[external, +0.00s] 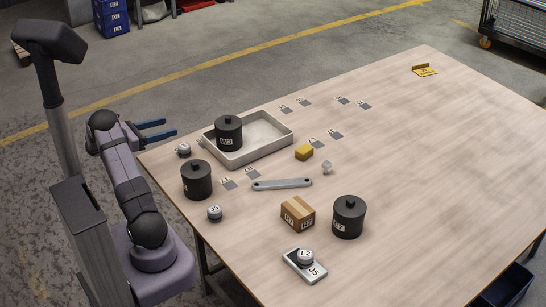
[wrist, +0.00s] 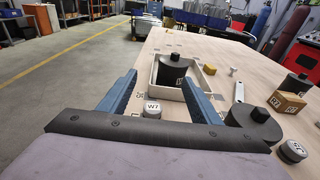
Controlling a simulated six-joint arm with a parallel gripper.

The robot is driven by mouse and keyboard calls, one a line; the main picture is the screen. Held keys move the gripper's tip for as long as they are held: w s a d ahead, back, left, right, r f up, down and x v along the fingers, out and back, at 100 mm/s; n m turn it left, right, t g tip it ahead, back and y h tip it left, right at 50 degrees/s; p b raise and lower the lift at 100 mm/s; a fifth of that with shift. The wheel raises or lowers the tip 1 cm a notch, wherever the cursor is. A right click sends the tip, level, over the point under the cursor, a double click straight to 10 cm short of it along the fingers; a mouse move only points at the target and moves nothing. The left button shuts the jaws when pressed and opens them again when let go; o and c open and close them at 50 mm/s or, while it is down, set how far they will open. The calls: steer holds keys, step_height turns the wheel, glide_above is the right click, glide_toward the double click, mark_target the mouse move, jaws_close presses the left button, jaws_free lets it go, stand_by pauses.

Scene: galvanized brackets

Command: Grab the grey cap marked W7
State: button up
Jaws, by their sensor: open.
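The grey cap marked W7 (wrist: 152,109) stands on the table just outside the near side of the tray in the wrist view. It also shows in the external view (external: 183,149), small, by the tray's left corner, its label too small to read there. My gripper (external: 170,128) is open and empty, its two blue fingers above the table's left edge, apart from the cap. In the wrist view my gripper (wrist: 160,71) has its fingers spread to either side, with the cap low between them.
A pale tray (external: 262,154) holds a dark lidded pot (external: 228,133). The table's right side is mostly clear.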

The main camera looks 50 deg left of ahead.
glide_toward(179, 149)
steer(key=w, duration=0.2)
steer(key=w+f, duration=0.1)
steer(key=w, duration=0.2)
steer(key=shift+w+a+f+p, duration=0.1)
steer(key=shift+w+f+p, duration=0.1)
steer(key=shift+w, duration=1)
steer(key=shift+w+f+p, duration=0.15)
steer(key=shift+w, duration=1)
steer(key=shift+w+a+f+p, duration=0.1)
steer(key=shift+w+f+p, duration=0.1)
steer(key=shift+w, duration=1)
steer(key=c, duration=1.2)
